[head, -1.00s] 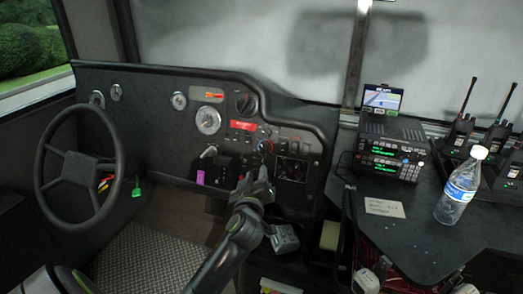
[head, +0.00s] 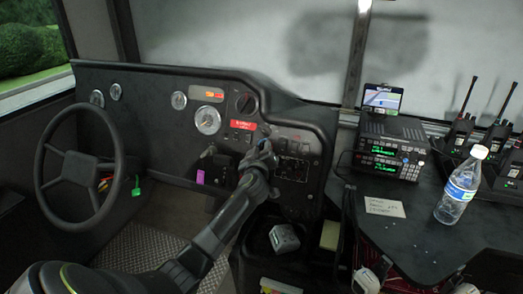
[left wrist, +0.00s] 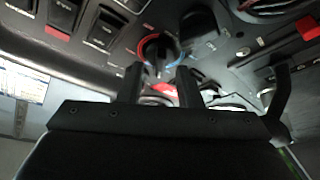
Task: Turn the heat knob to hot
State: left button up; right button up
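The heat knob (left wrist: 156,47) is a dark round knob in a red and blue ring on the dash panel. It shows in the left wrist view just beyond my left gripper (left wrist: 158,74). The two fingers stand apart, one towards each side of the knob, with nothing held between them. I cannot tell whether they touch the knob. In the head view my left gripper (head: 263,148) is up against the dash panel (head: 290,134) and largely hides the knob.
Rocker switches (left wrist: 103,32) and another black knob (left wrist: 200,25) sit close to the heat knob. A steering wheel (head: 46,186) stands at the left. A radio stack (head: 391,144), a bottle (head: 459,187) and handheld radios are on the right counter.

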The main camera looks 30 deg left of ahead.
pick_arm(q)
grip_shut()
dwell(0.4)
